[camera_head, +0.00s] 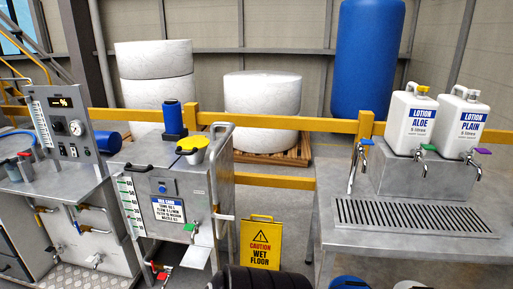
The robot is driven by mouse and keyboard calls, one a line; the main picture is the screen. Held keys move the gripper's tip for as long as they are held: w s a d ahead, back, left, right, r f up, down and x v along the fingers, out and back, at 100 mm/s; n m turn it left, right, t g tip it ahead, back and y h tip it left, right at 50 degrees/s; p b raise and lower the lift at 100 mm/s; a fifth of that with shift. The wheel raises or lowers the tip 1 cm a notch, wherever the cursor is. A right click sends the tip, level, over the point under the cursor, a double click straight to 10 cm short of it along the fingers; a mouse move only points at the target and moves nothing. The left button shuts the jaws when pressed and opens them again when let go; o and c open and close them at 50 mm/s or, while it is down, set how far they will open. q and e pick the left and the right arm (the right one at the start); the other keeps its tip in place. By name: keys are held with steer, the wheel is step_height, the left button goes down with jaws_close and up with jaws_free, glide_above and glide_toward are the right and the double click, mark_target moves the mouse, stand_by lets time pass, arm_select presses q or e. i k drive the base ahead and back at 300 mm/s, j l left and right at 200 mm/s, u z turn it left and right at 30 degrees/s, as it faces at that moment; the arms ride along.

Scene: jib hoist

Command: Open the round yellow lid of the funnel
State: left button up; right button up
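The round yellow lid (192,142) sits over a pale funnel (197,157) on top of the grey metal tank cabinet (160,165). The lid looks down on the funnel's mouth, with a small dark part at its front left edge. I cannot tell how it is fastened. The funnel stands near the cabinet's right side, close to a grey upright rail (215,185). Neither of my grippers is in view, and nothing touches the lid.
A blue cylinder (172,116) stands just behind the lid. A yellow wet-floor sign (261,243) stands right of the cabinet. A control panel (68,125) is at left.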

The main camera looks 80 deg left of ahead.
mark_target(196, 142)
steer(key=u, duration=3.3)
